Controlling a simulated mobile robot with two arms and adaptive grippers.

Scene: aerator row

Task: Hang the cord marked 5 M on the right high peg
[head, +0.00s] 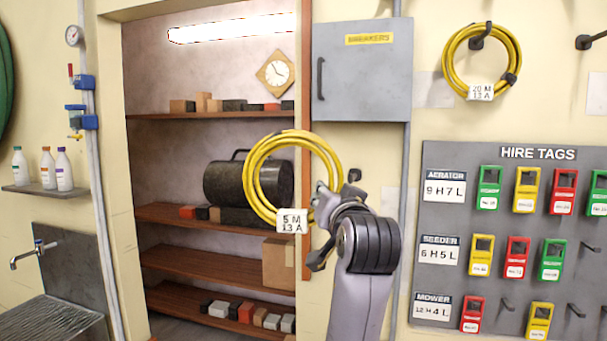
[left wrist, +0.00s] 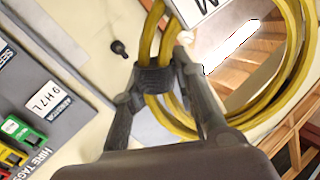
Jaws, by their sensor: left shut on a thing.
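The yellow coiled cord (head: 250,178) with a white tag reading 5 M 13 A (head: 292,221) is held up in front of the shelf alcove. My left gripper (head: 325,203) is shut on the right lower side of its coil. In the left wrist view the cord (left wrist: 290,70) passes between the fingers (left wrist: 160,78), with the tag (left wrist: 200,8) partly cut off. An empty dark peg at the right edge (head: 590,40) is high on the wall. Another yellow cord (head: 455,60), tagged 20 M 13 A, hangs on a high peg (head: 478,43) left of it. My right gripper is out of view.
A small dark peg (head: 354,175) sits under the grey breakers box (head: 362,75), just beyond my gripper; a dark peg (left wrist: 119,47) also shows in the left wrist view. The hire tags board (head: 510,230) fills the lower right wall. Shelves (head: 200,258) stand behind the cord.

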